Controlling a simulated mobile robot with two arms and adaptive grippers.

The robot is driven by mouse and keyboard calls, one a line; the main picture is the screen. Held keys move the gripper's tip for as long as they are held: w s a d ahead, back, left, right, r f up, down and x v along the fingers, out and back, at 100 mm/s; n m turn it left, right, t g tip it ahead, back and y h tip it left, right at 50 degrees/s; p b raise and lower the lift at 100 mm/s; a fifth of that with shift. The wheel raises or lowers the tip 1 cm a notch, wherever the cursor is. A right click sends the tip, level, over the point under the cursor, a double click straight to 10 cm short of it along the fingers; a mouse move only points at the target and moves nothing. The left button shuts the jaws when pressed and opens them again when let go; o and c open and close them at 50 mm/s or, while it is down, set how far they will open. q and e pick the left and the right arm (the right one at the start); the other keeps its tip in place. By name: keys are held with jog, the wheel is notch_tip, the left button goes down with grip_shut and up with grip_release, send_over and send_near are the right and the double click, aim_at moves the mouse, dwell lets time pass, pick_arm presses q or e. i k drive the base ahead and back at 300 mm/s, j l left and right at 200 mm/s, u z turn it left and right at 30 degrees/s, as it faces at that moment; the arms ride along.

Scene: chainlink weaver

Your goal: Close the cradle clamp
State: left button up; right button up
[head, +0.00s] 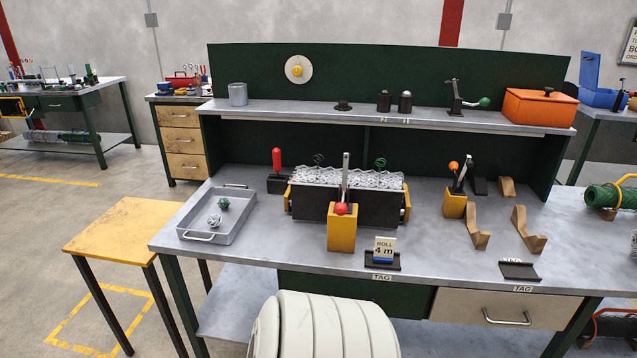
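Two yellow lever blocks stand on the workbench. The front one (341,229) has a red ball and an upright metal lever, before a dark trough (377,208) filled with wire mesh (330,176). The other (454,206) has an orange knob and a dark-tipped metal lever, both raised. It stands beside angled wooden cradle pieces (475,229), (525,229), which are empty. I cannot tell for certain which block is the cradle clamp, or whether either is closed. Neither of my grippers is in view.
A grey tray (188,220) with two small balls is on the left. A red-handled tool (277,172) stands beside the trough. A "ROLL 4 m" card (384,248) stands near the front edge. The shelf (300,112) holds an orange box (539,108). The bench's front right is mostly clear.

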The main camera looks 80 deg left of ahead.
aim_at(340, 209)
jog(key=u, duration=2.55)
